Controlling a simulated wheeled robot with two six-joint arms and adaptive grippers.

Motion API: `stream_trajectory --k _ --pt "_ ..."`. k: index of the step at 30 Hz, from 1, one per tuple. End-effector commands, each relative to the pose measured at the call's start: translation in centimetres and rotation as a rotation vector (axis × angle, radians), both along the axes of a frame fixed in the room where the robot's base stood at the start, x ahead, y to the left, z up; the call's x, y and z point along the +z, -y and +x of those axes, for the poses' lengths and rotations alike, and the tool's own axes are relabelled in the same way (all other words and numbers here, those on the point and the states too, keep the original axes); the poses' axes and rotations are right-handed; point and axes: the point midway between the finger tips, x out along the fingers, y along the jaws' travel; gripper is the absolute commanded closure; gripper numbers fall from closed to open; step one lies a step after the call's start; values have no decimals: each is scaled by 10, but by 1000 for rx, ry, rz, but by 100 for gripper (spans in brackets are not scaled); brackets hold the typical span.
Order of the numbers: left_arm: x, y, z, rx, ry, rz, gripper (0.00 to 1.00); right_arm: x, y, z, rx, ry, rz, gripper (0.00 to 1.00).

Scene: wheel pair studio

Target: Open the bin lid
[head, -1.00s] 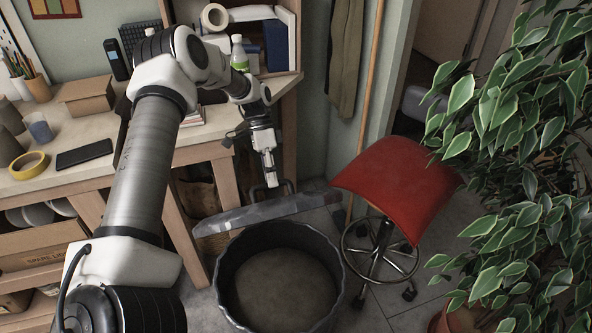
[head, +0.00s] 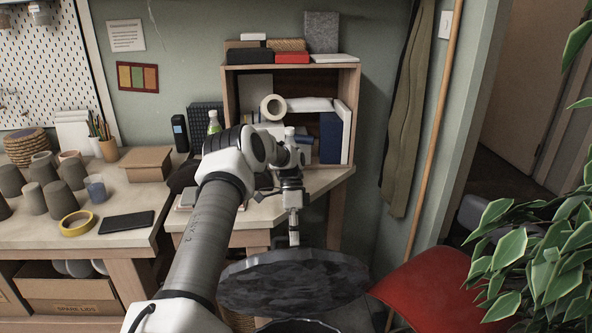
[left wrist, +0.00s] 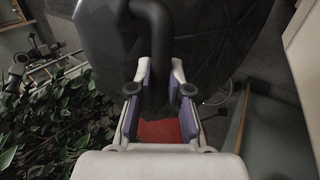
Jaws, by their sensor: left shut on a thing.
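The bin lid (head: 295,283) is a dark, mottled grey disc, raised and tilted above the bin. Only part of the bin's dark rim (head: 298,325) shows, at the bottom edge of the head view. My left gripper (head: 294,238) is at the lid's upper edge. In the left wrist view my left gripper (left wrist: 158,92) is shut on the lid's black curved handle (left wrist: 156,40), with a finger on each side. The dark lid (left wrist: 215,45) fills the upper middle there. Most of the bin is hidden below the head view. My right gripper is not in view.
A leafy plant (head: 540,255) is at the far right. A workbench (head: 125,215) with cups, tape and a shelf unit (head: 228,105) stands behind and to the left.

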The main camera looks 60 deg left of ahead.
Motion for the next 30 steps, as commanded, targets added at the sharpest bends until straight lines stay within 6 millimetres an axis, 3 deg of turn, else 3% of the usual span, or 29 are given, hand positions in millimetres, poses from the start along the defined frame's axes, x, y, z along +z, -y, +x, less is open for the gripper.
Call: stream_trajectory --k 1,2,3,4,19,30 --pt "-6 -1 -2 2 -4 5 100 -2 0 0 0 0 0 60" --pt "-6 -1 -2 2 -4 5 76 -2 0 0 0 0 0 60" --pt "-6 -1 -2 2 -4 5 61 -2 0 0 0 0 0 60" --pt "-6 -1 -2 2 -4 4 57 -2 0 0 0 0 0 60" --pt "4 -3 2 2 1 4 57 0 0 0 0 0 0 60" --pt "55 -33 19 2 -1 6 57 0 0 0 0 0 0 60"
